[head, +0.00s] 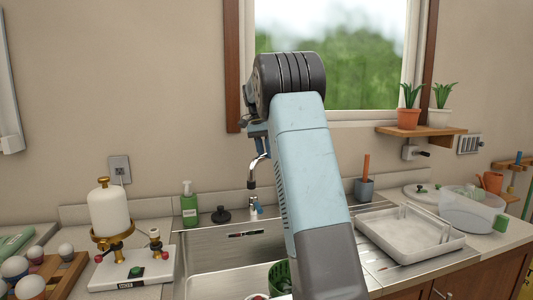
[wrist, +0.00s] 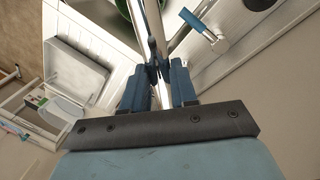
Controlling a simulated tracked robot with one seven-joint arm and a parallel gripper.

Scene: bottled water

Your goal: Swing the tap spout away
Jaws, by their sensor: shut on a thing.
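The tap's chrome spout (head: 262,151) curves down to a dark nozzle (head: 251,184) above the sink's back edge. The tap base with its blue handle (head: 256,207) stands at the back of the sink, and the handle also shows in the wrist view (wrist: 198,24). My gripper (head: 257,131) is at the top of the spout, its blue fingers closed on it. In the wrist view the two fingers (wrist: 158,76) meet around the spout (wrist: 140,20). My arm hides the upper spout and part of the sink in the head view.
The steel sink (head: 212,245) lies below, with a green basket (head: 279,278) partly hidden by my arm. A green soap bottle (head: 189,206) and a black stopper (head: 221,214) stand left of the tap. A white dish tray (head: 405,240) is at the right.

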